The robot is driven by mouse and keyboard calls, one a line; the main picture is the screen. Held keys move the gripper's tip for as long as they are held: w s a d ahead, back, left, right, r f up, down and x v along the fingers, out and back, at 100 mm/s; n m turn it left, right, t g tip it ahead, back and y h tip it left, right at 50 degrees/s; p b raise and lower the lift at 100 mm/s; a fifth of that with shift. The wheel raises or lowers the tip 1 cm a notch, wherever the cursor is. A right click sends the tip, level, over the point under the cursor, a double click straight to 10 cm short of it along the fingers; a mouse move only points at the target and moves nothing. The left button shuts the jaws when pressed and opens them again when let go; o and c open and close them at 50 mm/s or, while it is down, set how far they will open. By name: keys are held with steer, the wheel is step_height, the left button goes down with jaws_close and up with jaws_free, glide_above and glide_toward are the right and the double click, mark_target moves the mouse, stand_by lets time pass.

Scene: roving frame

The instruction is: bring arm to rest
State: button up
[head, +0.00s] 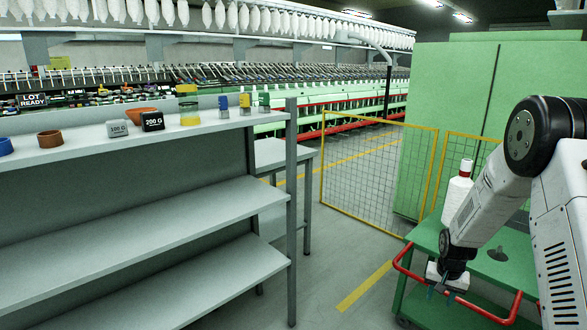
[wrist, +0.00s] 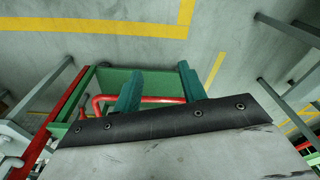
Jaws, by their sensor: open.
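My arm shows on the right of the head view, bent and reaching down. My gripper (head: 438,291) hangs at its lower end, by the red handle rail of a green cart (head: 510,273). In the wrist view the two teal fingers of my gripper (wrist: 158,82) stand apart with nothing held between them. The red rail (wrist: 150,99) and part of the green cart show behind the fingers. I cannot tell how close the fingers are to the rail.
A grey shelf unit (head: 150,217) on the left carries weights, rings and small bottles on top. A yellow mesh fence (head: 372,175) and green cabinet (head: 450,110) stand behind. Floor (head: 335,265) between shelf and cart is clear.

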steer(key=s+a+r+n, duration=0.2)
steer(key=s+a+r, duration=0.3)
steer(key=s+r, duration=0.6)
steer(key=s+a+r+n, duration=0.2)
steer(key=s+a+r, duration=0.4)
steer(key=s+r, duration=0.5)
steer(key=s+a+r+n, duration=0.1)
steer(key=s+a+r, duration=0.5)
steer(key=s+r, duration=0.5)
steer(key=s, duration=0.5)
steer(key=shift+s+a+r+n+y, duration=0.2)
steer(key=shift+a+r+n+y, duration=0.1)
steer(key=shift+r+n, duration=0.1)
